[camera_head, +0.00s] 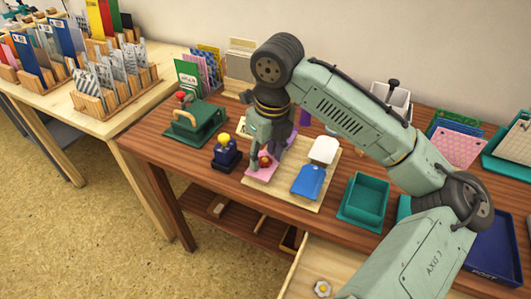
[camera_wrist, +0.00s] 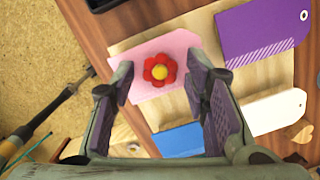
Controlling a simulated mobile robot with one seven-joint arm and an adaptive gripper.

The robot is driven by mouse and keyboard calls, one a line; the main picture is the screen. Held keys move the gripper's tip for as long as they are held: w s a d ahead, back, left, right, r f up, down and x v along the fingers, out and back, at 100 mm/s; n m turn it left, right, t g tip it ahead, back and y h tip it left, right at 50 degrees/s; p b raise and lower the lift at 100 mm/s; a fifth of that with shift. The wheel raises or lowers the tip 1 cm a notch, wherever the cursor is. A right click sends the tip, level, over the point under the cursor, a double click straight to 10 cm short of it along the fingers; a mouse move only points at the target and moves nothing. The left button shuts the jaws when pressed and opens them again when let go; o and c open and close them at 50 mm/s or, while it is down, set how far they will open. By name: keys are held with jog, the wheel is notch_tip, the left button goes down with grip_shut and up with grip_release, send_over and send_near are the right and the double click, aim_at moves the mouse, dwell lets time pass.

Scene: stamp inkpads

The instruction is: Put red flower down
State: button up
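The red flower (camera_wrist: 160,70) with a yellow centre sits over a pink tag (camera_wrist: 179,46) in the wrist view. The flower also shows in the head view (camera_head: 265,161), just below my gripper (camera_head: 269,154), with the pink tag (camera_head: 258,175) around it. In the wrist view my gripper (camera_wrist: 158,82) is open. Its two fingers stand on either side of the flower, with a visible gap on both sides. Whether the flower's underside touches the tag cannot be seen.
The pink tag lies on a wooden board (camera_head: 285,198) with a blue tag (camera_head: 308,182) and a white tag (camera_head: 324,149). A dark blue stamp (camera_head: 226,153) stands left of it, a green press (camera_head: 196,123) further left. An empty green tray (camera_head: 364,201) stands to the right.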

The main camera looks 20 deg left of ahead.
jog(key=shift+r, duration=0.1)
notch_tip(320, 180, up, 12)
jog(key=d, duration=0.1)
jog(key=shift+s, duration=0.4)
jog(key=shift+d, duration=0.1)
dwell(0.4)
